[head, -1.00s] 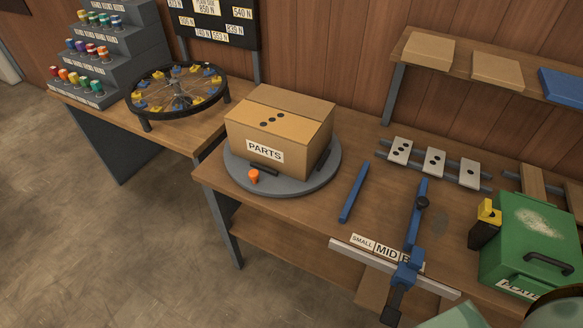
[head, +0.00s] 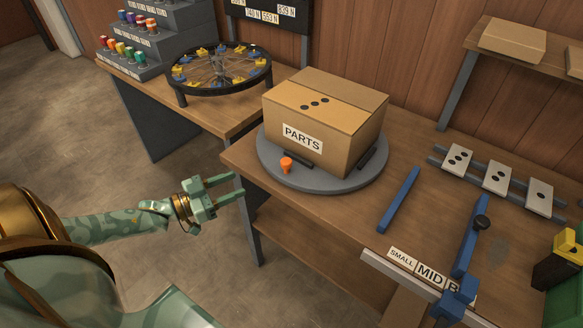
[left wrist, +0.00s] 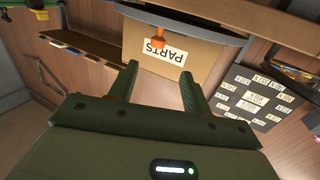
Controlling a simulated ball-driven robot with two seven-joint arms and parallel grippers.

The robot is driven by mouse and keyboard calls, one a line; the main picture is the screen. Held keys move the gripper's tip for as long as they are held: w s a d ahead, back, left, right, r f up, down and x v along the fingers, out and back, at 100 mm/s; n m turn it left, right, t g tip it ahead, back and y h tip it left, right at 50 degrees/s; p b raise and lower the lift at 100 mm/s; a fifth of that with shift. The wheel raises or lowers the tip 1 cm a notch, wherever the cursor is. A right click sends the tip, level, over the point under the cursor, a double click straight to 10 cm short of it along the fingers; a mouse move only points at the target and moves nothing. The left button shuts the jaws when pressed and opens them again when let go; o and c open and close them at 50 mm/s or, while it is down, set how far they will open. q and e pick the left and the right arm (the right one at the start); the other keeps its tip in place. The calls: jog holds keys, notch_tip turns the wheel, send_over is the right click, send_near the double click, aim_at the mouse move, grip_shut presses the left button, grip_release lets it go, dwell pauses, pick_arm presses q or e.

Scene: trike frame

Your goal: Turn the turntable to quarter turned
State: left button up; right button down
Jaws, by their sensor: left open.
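The turntable (head: 275,174) is a round grey disc on the wooden bench. An orange knob (head: 286,164) stands near its front left edge. A cardboard box (head: 330,119) labelled PARTS sits on the disc, between dark stops. My left gripper (head: 228,188) is open and empty, left of the bench's front edge and apart from the turntable. In the left wrist view, the box (left wrist: 190,58) and orange knob (left wrist: 159,40) appear upside down beyond the open fingers (left wrist: 160,85). My right gripper is not in view.
A spoked wheel fixture (head: 219,72) stands on the left bench, beside stepped racks of coloured spools (head: 130,45). Blue bars (head: 398,199) and a small-mid sizing rail (head: 415,268) lie to the right. Open floor (head: 70,140) lies left.

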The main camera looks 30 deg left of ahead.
aim_at(287, 161)
pick_arm(q)
jog(key=b+x, duration=0.1)
jog(key=x, duration=0.4)
jog(key=b+x, duration=0.1)
jog(key=x, duration=0.5)
jog(key=r+b+x, duration=0.1)
jog(key=b+x, duration=0.1)
jog(key=x, duration=0.3)
jog(key=shift+d, duration=0.25)
jog(key=shift+r, duration=0.1)
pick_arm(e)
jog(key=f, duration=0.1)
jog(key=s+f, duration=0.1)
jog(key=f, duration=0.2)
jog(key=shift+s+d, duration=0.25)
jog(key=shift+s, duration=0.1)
pick_arm(q)
grip_shut()
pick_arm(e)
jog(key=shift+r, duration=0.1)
